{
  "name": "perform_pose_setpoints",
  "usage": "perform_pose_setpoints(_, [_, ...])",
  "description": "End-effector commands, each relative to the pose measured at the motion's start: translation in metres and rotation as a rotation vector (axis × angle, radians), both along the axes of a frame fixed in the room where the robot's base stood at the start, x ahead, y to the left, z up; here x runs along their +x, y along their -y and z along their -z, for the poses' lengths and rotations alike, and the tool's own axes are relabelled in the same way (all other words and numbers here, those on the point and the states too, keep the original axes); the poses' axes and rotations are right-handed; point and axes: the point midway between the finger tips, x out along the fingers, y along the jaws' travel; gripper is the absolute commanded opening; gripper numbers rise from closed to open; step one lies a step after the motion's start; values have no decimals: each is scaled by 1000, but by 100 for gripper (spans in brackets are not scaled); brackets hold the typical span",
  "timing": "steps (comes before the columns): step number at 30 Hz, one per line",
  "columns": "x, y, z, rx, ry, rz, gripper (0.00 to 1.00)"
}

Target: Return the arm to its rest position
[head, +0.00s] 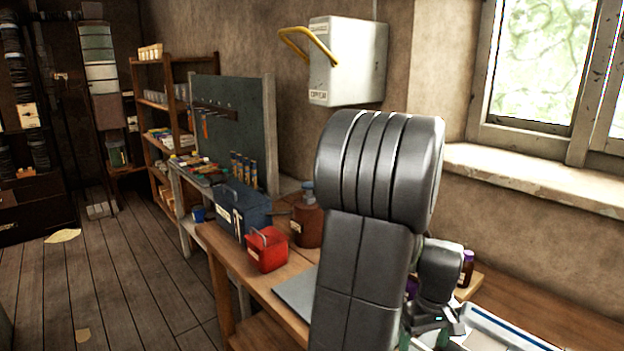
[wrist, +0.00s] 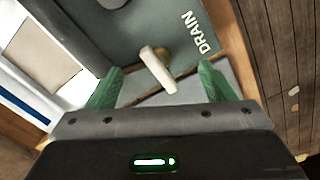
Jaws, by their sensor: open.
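My gripper (wrist: 161,68) is open in the wrist view, its two green fingers apart. A pale lever handle (wrist: 158,70) shows in the gap between the fingers, on a grey panel marked DRAIN (wrist: 193,35). Both fingers look clear of the handle, but the depth between them is hard to judge. In the head view my grey arm (head: 375,190) rises in the foreground over the bench. The wrist end is low at the right, and the fingers are mostly hidden there.
A wooden bench (head: 235,262) holds a red container (head: 267,250), a blue toolbox (head: 240,212) and a brown jug (head: 308,226). A dark bottle (head: 466,268) stands close to my wrist. A wall box (head: 345,62) with a yellow lever (head: 306,42) hangs behind. Open floor (head: 110,265) lies left.

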Motion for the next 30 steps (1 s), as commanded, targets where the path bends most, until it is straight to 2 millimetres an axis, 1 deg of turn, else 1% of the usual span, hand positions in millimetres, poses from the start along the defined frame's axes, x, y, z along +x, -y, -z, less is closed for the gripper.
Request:
perform_pose_setpoints(9, [0,0,0,0,0,-252,76])
perform_pose_setpoints(16, [0,0,0,1,0,-412,76])
perform_pose_setpoints(22, [0,0,0,1,0,-487,76])
perform_pose_setpoints(30, [0,0,0,0,0,-505,76])
